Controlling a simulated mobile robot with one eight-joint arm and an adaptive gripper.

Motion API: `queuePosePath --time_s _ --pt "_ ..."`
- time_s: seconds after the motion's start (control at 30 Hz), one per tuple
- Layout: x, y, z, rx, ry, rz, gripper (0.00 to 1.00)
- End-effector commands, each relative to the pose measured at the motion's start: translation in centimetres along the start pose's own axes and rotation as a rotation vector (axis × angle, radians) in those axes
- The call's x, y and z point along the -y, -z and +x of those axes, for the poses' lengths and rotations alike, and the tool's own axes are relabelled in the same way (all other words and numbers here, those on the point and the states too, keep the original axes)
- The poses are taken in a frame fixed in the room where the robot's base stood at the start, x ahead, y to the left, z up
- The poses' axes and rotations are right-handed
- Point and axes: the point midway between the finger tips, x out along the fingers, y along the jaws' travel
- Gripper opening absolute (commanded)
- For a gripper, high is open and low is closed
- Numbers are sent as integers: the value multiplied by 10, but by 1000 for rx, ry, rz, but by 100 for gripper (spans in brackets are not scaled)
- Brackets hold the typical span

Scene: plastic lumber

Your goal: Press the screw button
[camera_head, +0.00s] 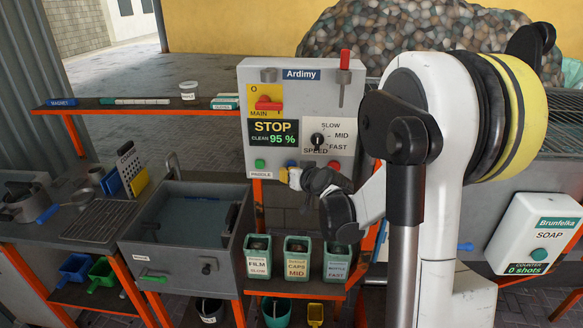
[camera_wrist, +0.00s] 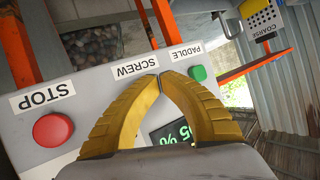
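The grey control box (camera_head: 285,80) stands in the middle of the head view, with a STOP / 95 % display. Along its lower edge are a green button (camera_head: 259,163) over the PADDLE label, a blue button (camera_head: 291,163) and a red button (camera_head: 334,165). My gripper (camera_head: 284,175) is in front of the lower edge, just below the blue button. In the wrist view my gripper's yellow fingertips (camera_wrist: 160,82) meet, with nothing seen between them, near the SCREW label (camera_wrist: 134,66). The fingers hide the screw button there; contact cannot be told.
In the wrist view the red STOP button (camera_wrist: 53,130) and the green paddle button (camera_wrist: 198,73) lie on either side of my fingers. A speed knob (camera_head: 317,139) and a red main switch (camera_head: 268,104) sit higher on the box. Labelled bins (camera_head: 298,262) stand below.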

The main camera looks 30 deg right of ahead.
Motion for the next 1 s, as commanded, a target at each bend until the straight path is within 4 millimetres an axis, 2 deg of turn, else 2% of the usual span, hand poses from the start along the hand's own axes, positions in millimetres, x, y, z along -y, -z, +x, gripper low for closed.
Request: queuePosePath --time_s 1.0 --pt "-4 4 8 0 0 0 0"
